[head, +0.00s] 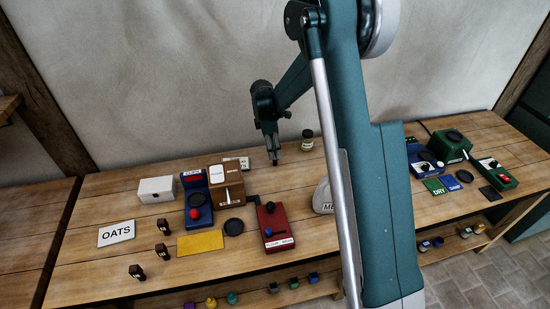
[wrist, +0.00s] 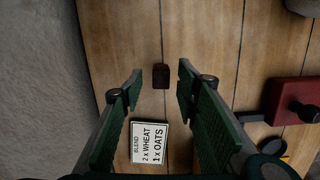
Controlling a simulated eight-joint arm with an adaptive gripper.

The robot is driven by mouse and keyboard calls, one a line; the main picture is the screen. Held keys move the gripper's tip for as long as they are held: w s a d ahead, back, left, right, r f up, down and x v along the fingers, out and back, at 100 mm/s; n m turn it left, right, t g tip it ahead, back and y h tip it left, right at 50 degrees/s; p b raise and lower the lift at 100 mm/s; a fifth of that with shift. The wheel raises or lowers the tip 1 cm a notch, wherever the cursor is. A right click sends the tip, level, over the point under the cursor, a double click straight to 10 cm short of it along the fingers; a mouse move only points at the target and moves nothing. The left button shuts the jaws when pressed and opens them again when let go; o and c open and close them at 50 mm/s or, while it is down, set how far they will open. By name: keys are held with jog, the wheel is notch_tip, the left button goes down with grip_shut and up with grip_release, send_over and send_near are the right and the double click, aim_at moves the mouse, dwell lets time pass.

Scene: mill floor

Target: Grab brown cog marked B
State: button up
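My gripper (wrist: 160,85) is open, its two green fingers apart and pointing down at the table. A small dark brown piece (wrist: 161,76) lies on the boards in the gap between the fingertips in the wrist view, with nothing gripped. No letter is readable on it. In the head view my gripper (head: 274,157) hangs over the back of the table, and I cannot make out this piece there. Three other small dark brown pieces, (head: 164,226), (head: 162,251) and (head: 137,272), stand at the front left; their marks are too small to read.
A white blend card (wrist: 149,143) lies beside the piece. A red box (wrist: 292,98) is to the right in the wrist view. A jar (head: 307,141), a blue device (head: 197,200) and a brown box (head: 227,186) stand on the table around my gripper.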

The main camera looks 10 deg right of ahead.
jog(key=shift+s+d+f, duration=0.1)
jog(key=shift+d+f, duration=0.05)
jog(key=shift+f, duration=0.75)
jog(key=shift+d+f, duration=0.1)
jog(key=shift+f, duration=0.75)
jog(key=c, duration=0.9)
